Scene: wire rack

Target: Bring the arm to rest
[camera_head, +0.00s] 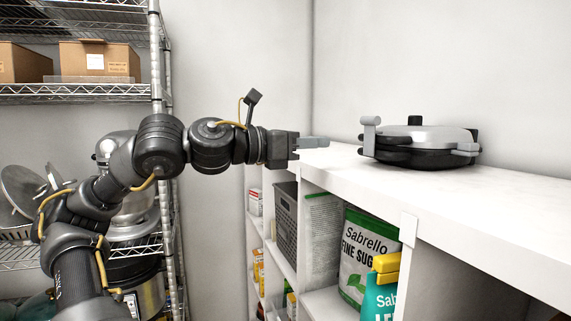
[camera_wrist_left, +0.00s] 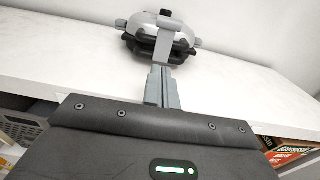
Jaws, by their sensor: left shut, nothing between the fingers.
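My left gripper (camera_head: 312,142) is at the left end of the white shelf top, a little above it or level with its edge. Its fingers are together and empty, pointing right. In the left wrist view the shut fingers (camera_wrist_left: 161,87) point at the waffle iron (camera_wrist_left: 165,32). The waffle iron (camera_head: 420,145), black with a silver lid, sits closed on the shelf top, to the right of the gripper. A gap shows between the fingertips and the waffle iron in the head view. My right gripper is not in view.
The white shelf unit (camera_head: 480,212) holds a sugar bag (camera_head: 362,262), a yellow-capped green pack (camera_head: 384,290) and a grey basket (camera_head: 286,222) in its compartments. A wire rack (camera_head: 110,93) with cardboard boxes (camera_head: 98,62) and metal pots stands at left, behind my arm. The shelf top right of the waffle iron is clear.

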